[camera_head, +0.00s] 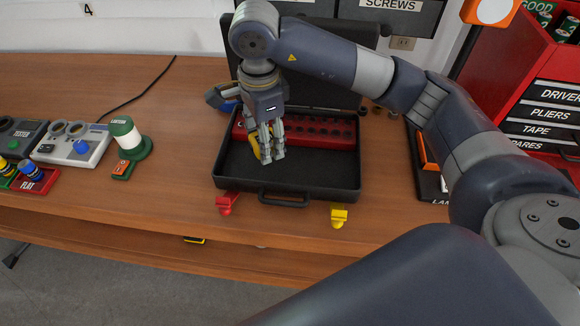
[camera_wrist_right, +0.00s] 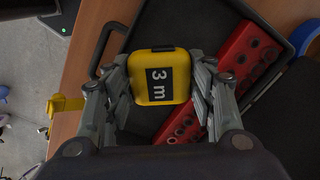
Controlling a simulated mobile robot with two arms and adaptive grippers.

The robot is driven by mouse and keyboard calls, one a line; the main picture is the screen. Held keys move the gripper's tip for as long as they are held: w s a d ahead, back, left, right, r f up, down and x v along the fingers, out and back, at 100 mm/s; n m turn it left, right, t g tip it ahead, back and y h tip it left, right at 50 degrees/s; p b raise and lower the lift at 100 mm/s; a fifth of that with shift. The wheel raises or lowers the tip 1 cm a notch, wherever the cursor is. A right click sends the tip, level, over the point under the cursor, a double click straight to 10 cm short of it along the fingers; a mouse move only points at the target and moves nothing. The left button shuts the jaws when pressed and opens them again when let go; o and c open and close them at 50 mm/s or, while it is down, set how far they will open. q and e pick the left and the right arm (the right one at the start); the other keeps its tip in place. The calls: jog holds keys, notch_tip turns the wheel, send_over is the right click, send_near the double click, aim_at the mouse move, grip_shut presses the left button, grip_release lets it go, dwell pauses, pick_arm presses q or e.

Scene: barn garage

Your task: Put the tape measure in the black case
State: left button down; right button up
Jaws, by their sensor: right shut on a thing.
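The yellow tape measure, marked "3 m" (camera_wrist_right: 160,77), is gripped between the fingers of my right gripper (camera_head: 268,157). In the head view only a yellow edge of the tape measure (camera_head: 256,147) shows beside the fingers. The black case (camera_head: 325,179) lies open on the workbench with its lid up at the back. My right gripper points down over the left half of the case's tray. I cannot tell whether the tape measure touches the case floor. My left gripper is not in view.
A red socket holder (camera_head: 334,133) fills the back of the case. Red (camera_head: 226,203) and yellow (camera_head: 339,216) clamps sit at the bench's front edge. A green-and-white lamp (camera_head: 128,138) and grey control boxes (camera_head: 75,145) stand left. A red tool cabinet (camera_head: 525,90) stands right.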

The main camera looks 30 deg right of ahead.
aim_at(255, 165)
jog(key=w+m, duration=0.1)
jog(key=m, duration=0.1)
jog(key=w+a+m, duration=0.1)
jog(key=m, duration=0.1)
jog(key=w+m, duration=0.1)
jog(key=m, duration=0.2)
jog(key=shift+a+r, duration=0.15)
jog(key=f+m+p, duration=0.1)
jog(key=f, duration=0.2)
jog(key=f+m, duration=0.1)
jog(key=f, duration=0.2)
jog(key=w+f+m+p, duration=0.1)
jog(key=f+m, duration=0.1)
jog(key=f, duration=0.1)
jog(key=shift+a+f+p, duration=0.2)
jog(key=shift+a+p, duration=0.1)
jog(key=shift+w+f, duration=0.1)
jog(key=shift+f, duration=0.15)
jog(key=shift+f, duration=0.1)
